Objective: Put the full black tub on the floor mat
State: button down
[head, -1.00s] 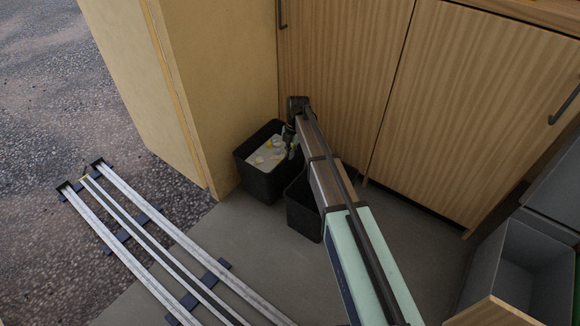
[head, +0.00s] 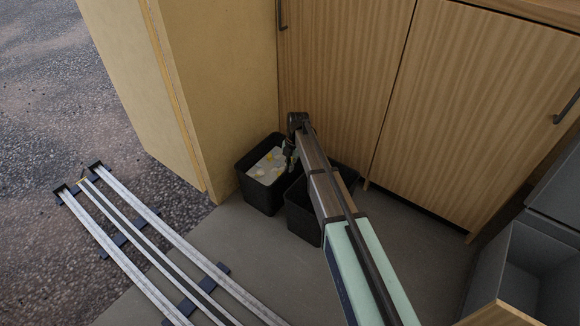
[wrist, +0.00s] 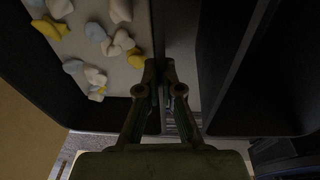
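The full black tub (head: 262,194) is in the middle of the head view, by the wooden panel. It holds a pale layer with white, yellow and bluish pieces. It also fills the left of the wrist view (wrist: 55,95). My gripper (head: 290,158) is at its right-hand rim. In the wrist view my gripper's fingertips (wrist: 159,66) are close together, pinching the tub's wall. I cannot tell whether the tub's base touches the floor. No separate floor mat stands out from the grey floor (head: 235,240).
A second black tub (head: 301,218) stands close on the right, partly under my arm; its wall (wrist: 245,65) is near my right finger. Cupboard doors (head: 350,80) rise behind, and a wooden panel (head: 225,90) on the left. A grey bin (head: 490,265) stands at lower right.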

jog(key=c, duration=1.3)
grip_release()
notch_tip(320, 180, up, 12)
jog(key=d+p, duration=0.2)
jog(key=p, duration=0.3)
jog(key=s+d+r+m+h, duration=0.3)
jog(key=s+d+r+m, duration=0.35)
jog(key=d+r, duration=0.4)
jog(key=s+d+r+m+t+h, duration=0.1)
jog(key=s+d+r+m+h, duration=0.2)
jog(key=s+d+r+m, duration=0.7)
jog(key=s+d+r+m+h, duration=0.1)
jog(key=d+r+m+h, duration=0.4)
jog(key=d, duration=1)
jog(key=s+d+r+m+g+h, duration=0.1)
jog(key=s+d+r+m+g, duration=0.1)
jog(key=s+d+r+m, duration=0.2)
jog(key=s+d+r+m+g+h, duration=0.1)
jog(key=s+d+r+m, duration=0.3)
jog(key=s+r+m, duration=0.6)
jog(key=s+d+r+m+g, duration=0.4)
jog(key=s+r+m, duration=0.4)
jog(key=s, duration=1)
jog(key=shift+s+m+h, duration=0.3)
jog(key=shift+m+h, duration=0.1)
jog(key=shift+m, duration=0.75)
